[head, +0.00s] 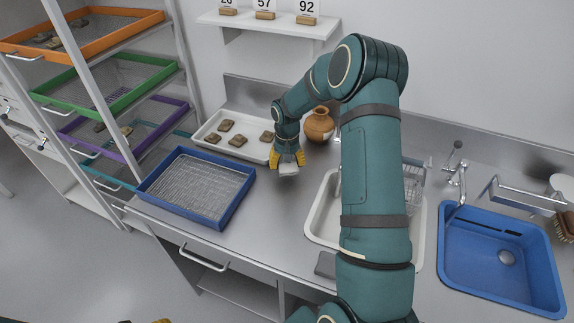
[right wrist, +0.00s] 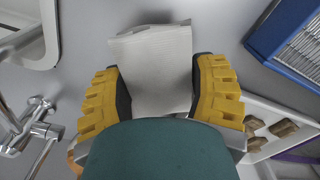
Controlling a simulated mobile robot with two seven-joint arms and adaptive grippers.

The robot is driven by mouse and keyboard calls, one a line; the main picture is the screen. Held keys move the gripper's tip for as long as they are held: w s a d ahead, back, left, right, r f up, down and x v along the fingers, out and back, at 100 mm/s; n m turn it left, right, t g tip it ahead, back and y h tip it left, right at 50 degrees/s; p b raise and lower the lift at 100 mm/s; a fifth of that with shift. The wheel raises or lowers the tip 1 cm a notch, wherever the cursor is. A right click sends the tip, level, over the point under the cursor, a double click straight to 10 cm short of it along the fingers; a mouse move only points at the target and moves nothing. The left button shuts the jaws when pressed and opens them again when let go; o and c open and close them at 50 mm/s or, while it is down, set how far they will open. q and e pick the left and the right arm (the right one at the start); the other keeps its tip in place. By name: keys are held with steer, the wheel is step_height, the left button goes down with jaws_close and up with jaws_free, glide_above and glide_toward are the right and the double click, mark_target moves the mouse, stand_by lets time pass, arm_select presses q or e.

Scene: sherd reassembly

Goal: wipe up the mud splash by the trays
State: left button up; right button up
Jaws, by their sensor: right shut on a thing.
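My right gripper (head: 287,160) is shut on a pale, whitish cloth-like block (head: 288,170), held low over or on the steel counter. The block also shows between the yellow fingers in the right wrist view (right wrist: 155,70). It is to the right of the blue mesh tray (head: 238,203) and in front of the white tray (head: 199,136) holding several brown sherds (head: 226,126). I see no mud splash on the bare counter; whether some lies under the block or behind my arm cannot be told. Only a yellow tip of my left gripper (head: 162,321) shows at the bottom edge.
A brown clay pot (head: 319,127) stands close behind and right of the right gripper. A white basin (head: 316,232) and a blue basin (head: 452,262) with a tap (head: 457,180) are to the right. A rack of coloured trays (head: 110,97) stands left. Counter between blue tray and white basin is clear.

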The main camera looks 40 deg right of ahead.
steer(key=shift+w+r+p, duration=0.15)
steer(key=shift+r+p, duration=0.25)
steer(key=shift+r, duration=0.5)
steer(key=shift+r+p, duration=0.65)
steer(key=shift+r, duration=0.45)
